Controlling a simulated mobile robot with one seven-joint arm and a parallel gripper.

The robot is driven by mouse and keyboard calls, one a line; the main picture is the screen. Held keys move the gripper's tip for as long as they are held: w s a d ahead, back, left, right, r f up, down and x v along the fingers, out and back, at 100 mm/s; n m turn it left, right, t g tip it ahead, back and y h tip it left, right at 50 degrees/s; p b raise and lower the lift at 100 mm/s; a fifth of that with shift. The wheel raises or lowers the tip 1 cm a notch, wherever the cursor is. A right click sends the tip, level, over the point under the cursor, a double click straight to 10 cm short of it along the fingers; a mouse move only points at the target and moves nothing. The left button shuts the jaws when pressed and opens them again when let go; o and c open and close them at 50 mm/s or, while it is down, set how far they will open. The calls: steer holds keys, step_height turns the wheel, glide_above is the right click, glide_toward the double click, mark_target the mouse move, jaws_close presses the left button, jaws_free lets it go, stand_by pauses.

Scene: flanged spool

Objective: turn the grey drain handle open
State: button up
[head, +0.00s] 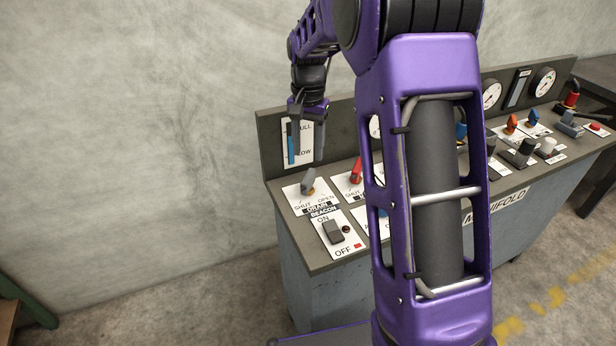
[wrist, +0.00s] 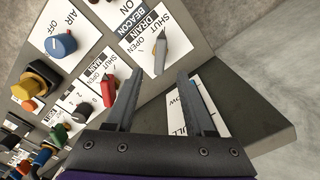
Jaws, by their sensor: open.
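The grey drain handle (head: 308,180) stands on a white plate at the near left end of the panel top, marked SHUT on the left and OPEN on the right. In the wrist view the grey handle (wrist: 160,48) lies just beyond the fingertips, roughly in line with the gap between them. My gripper (head: 308,160) hangs fingers down above the handle. In the wrist view my gripper (wrist: 160,75) is open, with nothing between its fingers.
A red handle (head: 356,170) stands close right of the drain handle. The beacon switch (head: 333,231) is in front. A FULL/LOW gauge (head: 291,150) is on the upright back panel behind my fingers. A blue AIR knob (wrist: 62,45) and other controls stand farther along. My arm hides the panel's middle.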

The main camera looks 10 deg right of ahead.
mark_target(308, 175)
step_height(308, 175, down, 9)
steer(key=shift+r+b, duration=0.15)
steer(key=shift+b, duration=0.2)
jaws_close()
